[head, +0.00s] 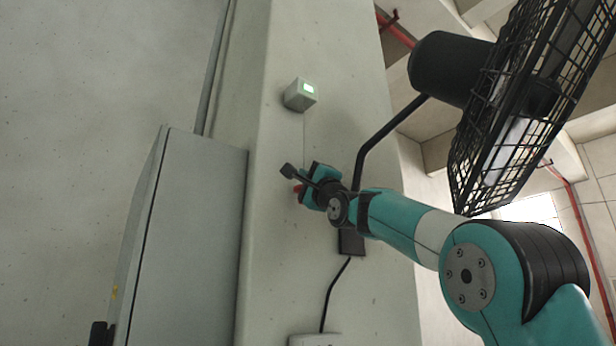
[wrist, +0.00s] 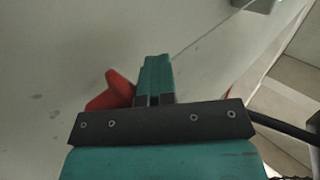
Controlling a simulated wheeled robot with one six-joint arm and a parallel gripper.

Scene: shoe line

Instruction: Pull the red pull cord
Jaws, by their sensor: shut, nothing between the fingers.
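The red pull cord handle shows as a small red bit (head: 297,188) at the pillar's face in the head view, mostly hidden by my gripper (head: 308,185). In the wrist view the red handle (wrist: 114,92) is larger, just left of my gripper's fingers (wrist: 157,72), its lower part hidden behind the gripper body. The fingers are together with nothing between them. I cannot tell whether they touch the handle.
A grey cabinet (head: 185,230) stands left of the concrete pillar (head: 275,270). A large black caged fan (head: 530,100) on a bent black arm (head: 385,130) is close above my arm at the right. A black cable (head: 330,292) hangs below.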

